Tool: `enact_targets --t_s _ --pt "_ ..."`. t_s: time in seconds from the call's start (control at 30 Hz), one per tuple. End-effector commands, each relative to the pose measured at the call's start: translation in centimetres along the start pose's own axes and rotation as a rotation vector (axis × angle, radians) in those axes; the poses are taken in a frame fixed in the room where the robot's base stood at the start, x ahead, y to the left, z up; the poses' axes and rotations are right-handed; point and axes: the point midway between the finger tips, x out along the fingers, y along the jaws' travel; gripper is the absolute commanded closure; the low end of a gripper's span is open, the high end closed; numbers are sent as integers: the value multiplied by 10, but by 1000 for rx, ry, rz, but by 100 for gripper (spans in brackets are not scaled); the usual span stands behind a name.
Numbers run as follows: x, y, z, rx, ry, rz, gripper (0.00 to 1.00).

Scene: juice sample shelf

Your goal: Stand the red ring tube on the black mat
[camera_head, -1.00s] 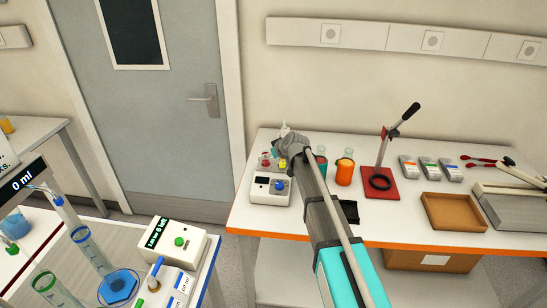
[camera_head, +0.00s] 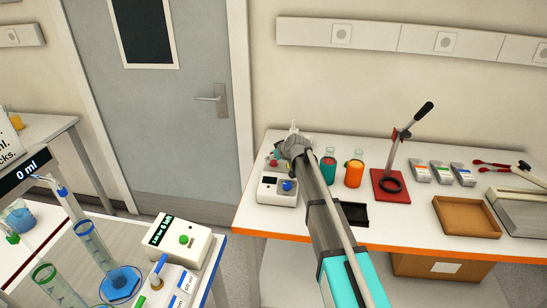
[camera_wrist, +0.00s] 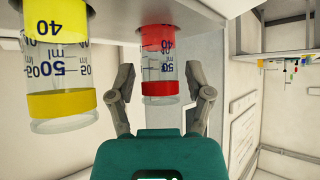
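In the wrist view, the red ring tube (camera_wrist: 159,62) is a clear measuring tube with a red band at each end of its visible part. My gripper (camera_wrist: 159,70) is open, with one finger on each side of this tube and a visible gap to it. A similar yellow tube (camera_wrist: 58,60) is close by on the left. In the head view, my gripper (camera_head: 294,134) is above the white device at the left of the bench. The black mat (camera_head: 354,213) lies on the bench, partly hidden behind my arm.
A green bottle (camera_head: 328,166) and an orange bottle (camera_head: 354,172) stand close to my arm. Farther right are a red-based lever stand (camera_head: 390,187) and a brown tray (camera_head: 466,216). Bench space right of the mat is clear.

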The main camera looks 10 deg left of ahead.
Motion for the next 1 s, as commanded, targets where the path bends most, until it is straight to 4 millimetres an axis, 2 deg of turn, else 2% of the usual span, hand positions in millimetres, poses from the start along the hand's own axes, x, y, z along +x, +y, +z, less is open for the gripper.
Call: enact_targets --t_s 0.03,0.07,0.3,1.0 --pt "0 0 0 0 0 0 50" --pt "0 0 0 0 0 0 56" --pt "0 0 0 0 0 0 100" --pt "-3 0 -4 0 0 0 100"
